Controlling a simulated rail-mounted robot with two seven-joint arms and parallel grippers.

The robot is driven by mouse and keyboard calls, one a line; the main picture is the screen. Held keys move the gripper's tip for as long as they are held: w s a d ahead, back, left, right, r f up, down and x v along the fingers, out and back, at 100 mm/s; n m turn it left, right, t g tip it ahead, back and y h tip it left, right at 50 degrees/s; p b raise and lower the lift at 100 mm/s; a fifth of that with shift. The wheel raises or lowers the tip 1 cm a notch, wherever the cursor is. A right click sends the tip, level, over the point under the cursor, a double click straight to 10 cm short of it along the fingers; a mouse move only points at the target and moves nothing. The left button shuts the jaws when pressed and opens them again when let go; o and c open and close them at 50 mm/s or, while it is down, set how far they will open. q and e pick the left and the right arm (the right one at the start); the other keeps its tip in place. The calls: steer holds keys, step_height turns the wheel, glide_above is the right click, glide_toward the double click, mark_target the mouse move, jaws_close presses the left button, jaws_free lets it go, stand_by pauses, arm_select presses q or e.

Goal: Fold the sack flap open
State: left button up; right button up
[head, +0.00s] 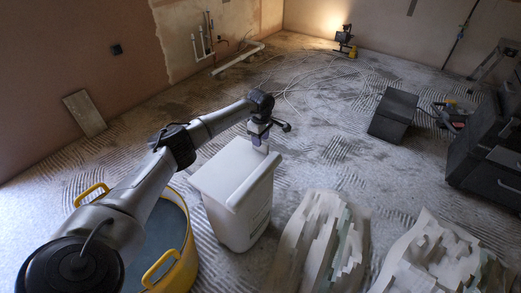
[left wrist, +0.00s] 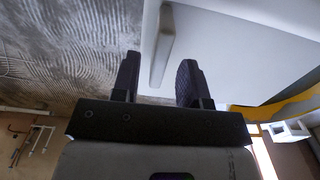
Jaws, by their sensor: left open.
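The white, box-shaped sack (head: 233,199) stands upright on the floor in the middle of the head view. Its flap (head: 254,180) looks like a thick raised strip along the right side of the top. My left gripper (head: 262,149) is over the far end of this strip. In the left wrist view, my left gripper (left wrist: 159,64) is open, its two dark fingers apart. The end of the pale flap (left wrist: 161,50) shows between and beyond the fingertips; I cannot tell whether they touch it. The sack's white top (left wrist: 235,55) fills the right side. My right gripper is out of view.
A yellow-handled tub (head: 184,262) stands left of the sack, under my left arm. Two lumpy pale heaps (head: 322,240) (head: 440,259) lie at the front right. Dark cases (head: 394,114) (head: 490,160) stand at right. A lit work lamp (head: 344,40) and cables lie behind.

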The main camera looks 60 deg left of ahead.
mark_target(260, 151)
arm_select(q)
steer(key=shift+f+b, duration=0.65)
steer(key=shift+f, duration=1.3)
jaws_close()
